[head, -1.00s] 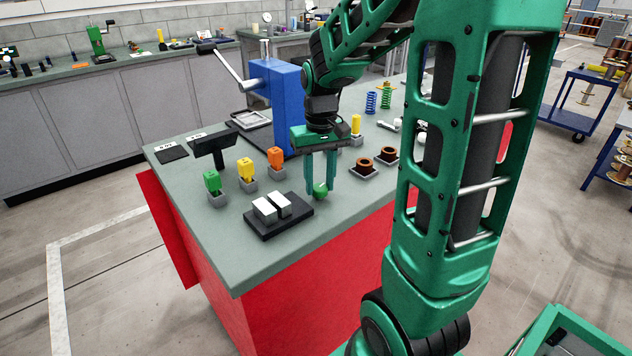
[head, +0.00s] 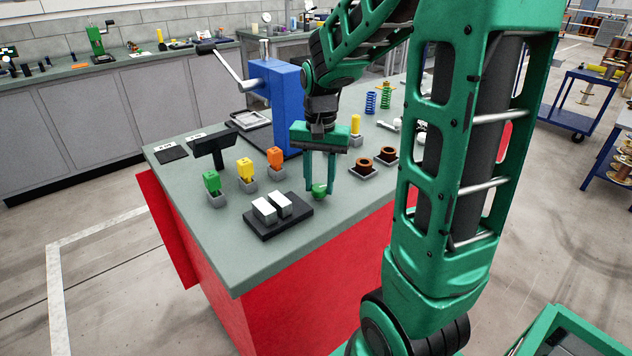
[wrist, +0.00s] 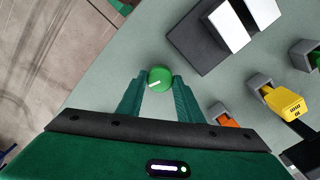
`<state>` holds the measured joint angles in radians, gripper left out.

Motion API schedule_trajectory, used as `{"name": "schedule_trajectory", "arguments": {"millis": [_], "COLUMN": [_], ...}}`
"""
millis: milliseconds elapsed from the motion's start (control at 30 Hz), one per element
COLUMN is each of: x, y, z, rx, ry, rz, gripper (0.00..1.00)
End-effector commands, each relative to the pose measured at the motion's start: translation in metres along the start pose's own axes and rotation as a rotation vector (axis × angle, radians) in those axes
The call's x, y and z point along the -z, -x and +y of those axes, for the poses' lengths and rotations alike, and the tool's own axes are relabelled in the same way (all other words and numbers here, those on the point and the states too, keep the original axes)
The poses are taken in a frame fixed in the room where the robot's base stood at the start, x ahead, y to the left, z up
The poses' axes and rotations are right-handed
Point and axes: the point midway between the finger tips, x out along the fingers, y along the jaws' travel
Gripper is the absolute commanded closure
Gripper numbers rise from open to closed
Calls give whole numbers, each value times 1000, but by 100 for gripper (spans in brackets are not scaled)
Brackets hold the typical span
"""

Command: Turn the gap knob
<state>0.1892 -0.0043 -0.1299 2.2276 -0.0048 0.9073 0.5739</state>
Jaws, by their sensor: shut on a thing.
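The gap knob is a round green knob (head: 319,192) near the front edge of the grey bench top, to the right of a black base (head: 270,229) bearing two white blocks (head: 272,207) with a narrow gap between them. In the wrist view the knob (wrist: 160,75) shows a white pointer line aimed toward the lower left. My gripper (head: 321,184) reaches down from above and is shut on the knob, one finger on each side. In the wrist view the fingertips (wrist: 159,82) flank it. The fingers hide part of its sides.
Green (head: 212,182), yellow (head: 245,169) and orange (head: 275,158) blocks stand in grey holders left of my gripper. A blue press (head: 275,95) with a lever stands behind. Two brown rings (head: 375,163) lie to the right. The bench's front edge is close to the knob.

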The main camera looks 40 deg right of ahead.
Motion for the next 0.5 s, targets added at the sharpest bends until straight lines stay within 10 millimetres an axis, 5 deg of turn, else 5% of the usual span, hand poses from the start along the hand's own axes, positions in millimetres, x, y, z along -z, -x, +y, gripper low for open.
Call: {"name": "schedule_trajectory", "arguments": {"millis": [367, 400, 500], "x": [2, 2, 1], "y": [2, 2, 2], "z": [-4, -4, -3], "rx": [8, 8, 6], "ry": [2, 3, 2], "rz": [8, 8, 6], "gripper": [90, 65, 49]}}
